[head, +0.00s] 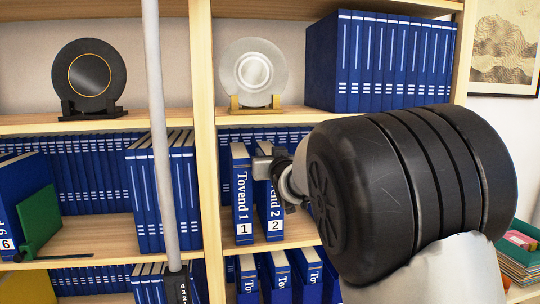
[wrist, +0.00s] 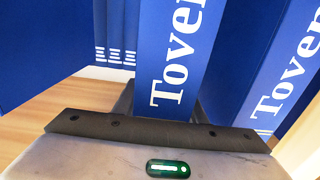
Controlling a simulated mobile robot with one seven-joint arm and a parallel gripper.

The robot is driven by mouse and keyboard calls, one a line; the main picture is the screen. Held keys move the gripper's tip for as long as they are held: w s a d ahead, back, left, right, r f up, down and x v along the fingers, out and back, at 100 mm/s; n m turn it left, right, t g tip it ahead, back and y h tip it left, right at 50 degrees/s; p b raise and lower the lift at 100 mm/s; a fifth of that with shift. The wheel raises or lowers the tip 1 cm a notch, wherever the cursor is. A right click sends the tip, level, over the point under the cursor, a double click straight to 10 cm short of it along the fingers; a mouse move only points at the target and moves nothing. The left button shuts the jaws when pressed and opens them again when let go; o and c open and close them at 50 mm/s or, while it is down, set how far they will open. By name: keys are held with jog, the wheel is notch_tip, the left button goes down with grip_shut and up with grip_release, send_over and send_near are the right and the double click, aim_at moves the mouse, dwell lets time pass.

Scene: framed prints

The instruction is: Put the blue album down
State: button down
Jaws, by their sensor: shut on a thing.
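A blue album (head: 274,205) with "Tovend 2" on its spine stands upright on the middle shelf (head: 225,260), near its front edge. It also shows in the wrist view (wrist: 180,50), its spine between my fingers. My gripper (head: 264,162) is shut on the upper part of this album. I cannot tell whether its base rests fully on the board. A matching blue album, "Tovend 1" (head: 241,190), stands just left of it in the head view and shows at the right in the wrist view (wrist: 280,75). My arm hides what lies to the right.
More blue albums stand behind (head: 90,170), at left (head: 165,190), on the top shelf (head: 380,62) and below (head: 280,275). A dark plate (head: 89,75) and a pale plate (head: 252,72) sit on stands above. A wooden upright (head: 203,120) is left of "Tovend 1".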

jog(key=c, duration=1.1)
grip_release()
jog(key=shift+r+p, duration=0.3)
jog(key=shift+p, duration=0.1)
jog(key=s+d+f+g+h, duration=0.1)
jog(key=s+d+f+g, duration=0.3)
jog(key=s, duration=1.1)
jog(key=s+d+f+m+g+h+b, duration=0.1)
jog(key=s+d+f+g, duration=0.3)
jog(key=s+f, duration=0.4)
jog(key=s+d+f+m+g+h+b, duration=0.1)
jog(key=s+d+f+g, duration=0.3)
jog(key=s, duration=1.8)
jog(key=shift+s+d+f, duration=0.2)
jog(key=shift+d+f, duration=0.35)
jog(key=shift+d, duration=0.15)
jog(key=shift+s+d+f, duration=0.15)
jog(key=shift+d+f, duration=0.4)
jog(key=shift+d, duration=0.1)
